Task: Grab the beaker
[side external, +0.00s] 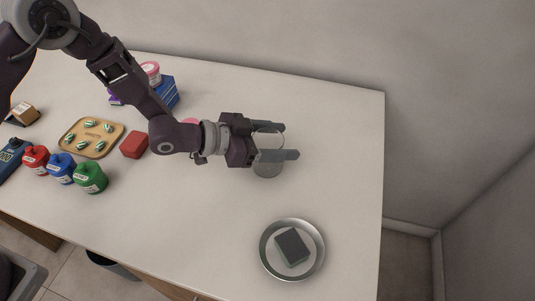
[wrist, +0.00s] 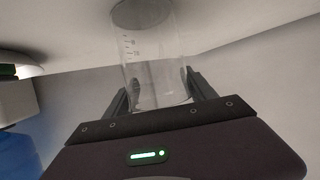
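A clear glass beaker (side external: 268,169) stands on the white counter near its right end. My gripper (side external: 290,141) reaches over it from the left, with its two long dark fingers spread apart and level. The fingers cross the beaker in the side view and hide parts of it. In the wrist view the beaker (wrist: 150,55), with graduation marks on its wall, lies between the fingers of my gripper (wrist: 161,84). The fingers look open around it; I cannot tell whether either one touches the glass.
A round metal dish (side external: 265,262) with a dark-topped block (side external: 292,247) stands at the front right. Red (side external: 36,159), blue (side external: 61,168) and green (side external: 90,177) bottles, a tan tray (side external: 92,151), a red box (side external: 134,145) and a blue box (side external: 166,93) are left. The counter right of the beaker is clear.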

